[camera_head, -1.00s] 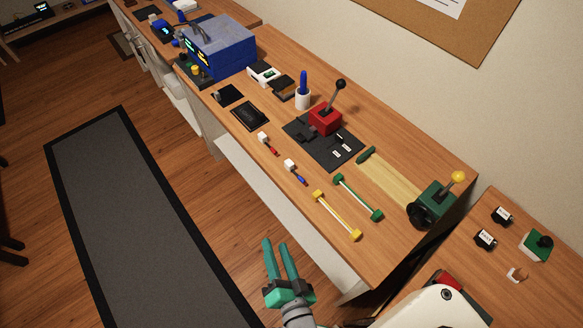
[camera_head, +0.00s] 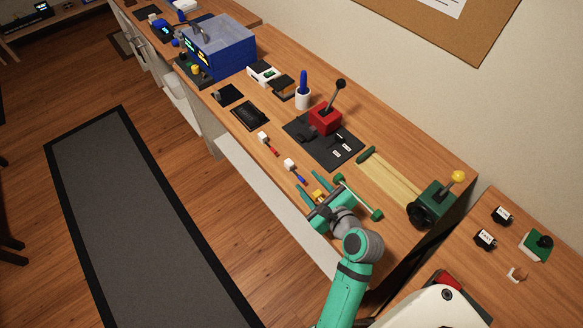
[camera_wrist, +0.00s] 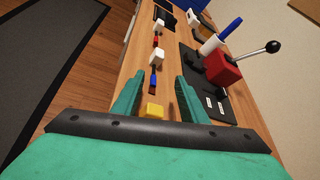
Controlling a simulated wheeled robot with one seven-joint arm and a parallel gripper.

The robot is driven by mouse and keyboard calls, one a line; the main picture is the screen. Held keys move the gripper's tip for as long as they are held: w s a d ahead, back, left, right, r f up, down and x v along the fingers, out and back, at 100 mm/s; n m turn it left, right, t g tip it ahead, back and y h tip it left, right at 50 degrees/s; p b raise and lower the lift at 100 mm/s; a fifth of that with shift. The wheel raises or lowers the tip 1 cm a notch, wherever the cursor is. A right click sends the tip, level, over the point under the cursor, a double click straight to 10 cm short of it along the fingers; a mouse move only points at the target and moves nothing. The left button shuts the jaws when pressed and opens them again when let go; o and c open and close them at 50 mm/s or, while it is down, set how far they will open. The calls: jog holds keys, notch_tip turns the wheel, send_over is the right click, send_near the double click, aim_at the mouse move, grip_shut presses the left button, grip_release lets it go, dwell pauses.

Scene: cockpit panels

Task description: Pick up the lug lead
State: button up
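I cannot tell for certain which piece is the lug lead. Two small leads with white blocks lie on the bench: a red one (camera_head: 273,151) and a blue one (camera_head: 300,178). A yellow-ended rod, its yellow block (camera_head: 318,195) showing, is mostly hidden under my gripper. A green-ended rod (camera_head: 360,197) lies beside it on the right. My gripper (camera_head: 307,181) is open over the bench's front edge, fingers pointing up the bench. In the wrist view, the yellow block (camera_wrist: 152,110) shows between the fingers, and the blue lead (camera_wrist: 153,76) lies ahead near the fingertips. Nothing is seen held.
A red lever box (camera_head: 324,119) on a dark plate stands behind the leads. A green box with a yellow-knobbed lever (camera_head: 436,203) stands at right. A blue instrument (camera_head: 220,47) stands farther left. The floor left of the bench is open.

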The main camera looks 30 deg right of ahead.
aim_at(292, 165)
jog(key=shift+s+d+r+m+y, duration=0.15)
jog(key=shift+d+r+m+y, duration=0.35)
jog(key=shift+d, duration=0.1)
jog(key=shift+s+d+r+m+y, duration=0.25)
jog(key=shift+s+r+m+y, duration=0.35)
jog(key=shift+y, duration=0.3)
jog(key=shift+w, duration=0.15)
jog(key=shift+a+x, duration=0.1)
jog(key=shift+x, duration=2.5)
jog(key=shift+a+x, duration=0.15)
jog(key=shift+x, duration=2.4)
grip_shut()
